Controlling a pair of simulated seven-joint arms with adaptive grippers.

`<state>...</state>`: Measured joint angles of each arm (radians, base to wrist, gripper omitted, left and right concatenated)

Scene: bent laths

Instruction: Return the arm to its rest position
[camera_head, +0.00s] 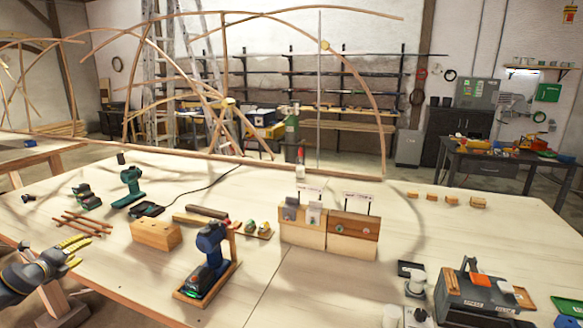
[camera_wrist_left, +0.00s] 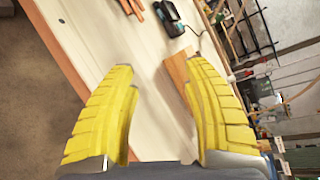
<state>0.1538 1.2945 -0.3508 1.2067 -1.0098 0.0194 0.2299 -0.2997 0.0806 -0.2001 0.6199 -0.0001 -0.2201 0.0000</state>
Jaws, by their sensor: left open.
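My left gripper (camera_head: 72,248) has yellow ribbed fingers and is at the left front edge of the table in the head view. In the left wrist view its two fingers (camera_wrist_left: 160,110) stand wide apart with nothing between them but pale tabletop. It is open and empty. My right gripper is not in view.
The pale worktable (camera_head: 90,282) holds a blue drill (camera_head: 210,248) on a wooden base, a wood block (camera_head: 156,234), thin sticks (camera_head: 82,224), a green drill (camera_head: 130,184) and wooden holders (camera_head: 352,236). A toolbox (camera_head: 470,298) stands front right. Bent laths (camera_head: 365,90) arch behind.

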